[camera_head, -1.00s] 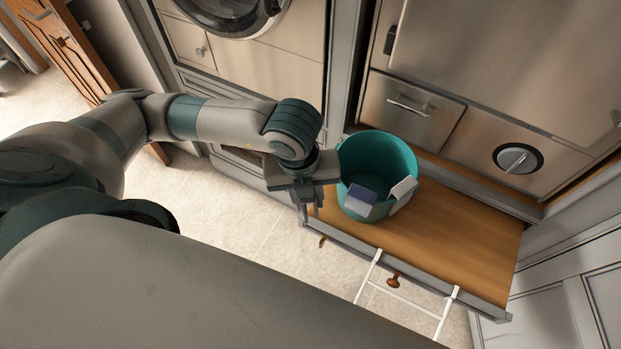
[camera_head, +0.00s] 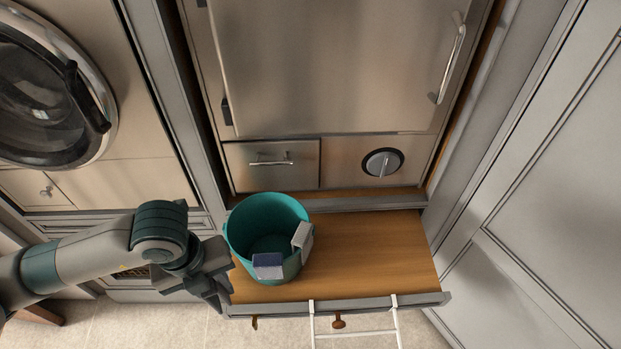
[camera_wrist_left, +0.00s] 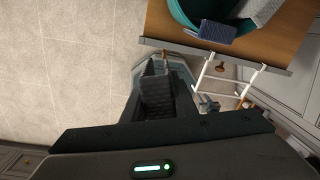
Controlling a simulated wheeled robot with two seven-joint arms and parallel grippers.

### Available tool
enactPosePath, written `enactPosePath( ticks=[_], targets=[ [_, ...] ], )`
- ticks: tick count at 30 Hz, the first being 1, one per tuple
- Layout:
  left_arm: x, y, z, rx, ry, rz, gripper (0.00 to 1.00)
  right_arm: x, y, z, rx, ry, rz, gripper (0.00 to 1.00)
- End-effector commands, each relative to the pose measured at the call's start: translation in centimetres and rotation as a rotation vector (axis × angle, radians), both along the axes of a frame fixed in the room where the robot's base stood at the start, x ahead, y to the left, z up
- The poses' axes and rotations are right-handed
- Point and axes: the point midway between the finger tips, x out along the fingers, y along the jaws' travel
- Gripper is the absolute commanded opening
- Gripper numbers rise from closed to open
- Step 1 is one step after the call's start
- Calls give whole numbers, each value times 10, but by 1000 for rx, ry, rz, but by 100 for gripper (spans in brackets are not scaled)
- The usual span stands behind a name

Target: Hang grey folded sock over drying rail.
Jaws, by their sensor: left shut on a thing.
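My left gripper (camera_head: 215,288) is beside the drawer's left end, left of the teal bucket, outside the drawer. In the left wrist view it is shut on a dark grey, ribbed, folded piece (camera_wrist_left: 156,95), which looks like the grey folded sock. In the head view I cannot make this piece out against the fingers. The drying rail (camera_head: 355,333) is a white ladder-like frame at the drawer's front; its lower part is cut off. It also shows in the left wrist view (camera_wrist_left: 216,83), right of the held piece and apart from it. My right gripper is not in view.
The teal bucket (camera_head: 243,238) stands on the wooden drawer board (camera_head: 375,250). A navy folded piece (camera_head: 268,266) and a light grey one (camera_head: 302,240) hang over its rim. A brown knob (camera_head: 339,322) is on the drawer front. The board's right side is bare.

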Motion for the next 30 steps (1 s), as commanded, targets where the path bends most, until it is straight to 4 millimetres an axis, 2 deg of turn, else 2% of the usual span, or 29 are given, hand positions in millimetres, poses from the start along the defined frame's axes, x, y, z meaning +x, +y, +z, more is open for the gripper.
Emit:
enactPosePath(
  ticks=[14,30],
  targets=[
    [26,11,-1,2,-1,-801,4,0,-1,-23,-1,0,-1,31],
    [54,23,6,2,-1,-1799,4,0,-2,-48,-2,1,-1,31]
  ],
)
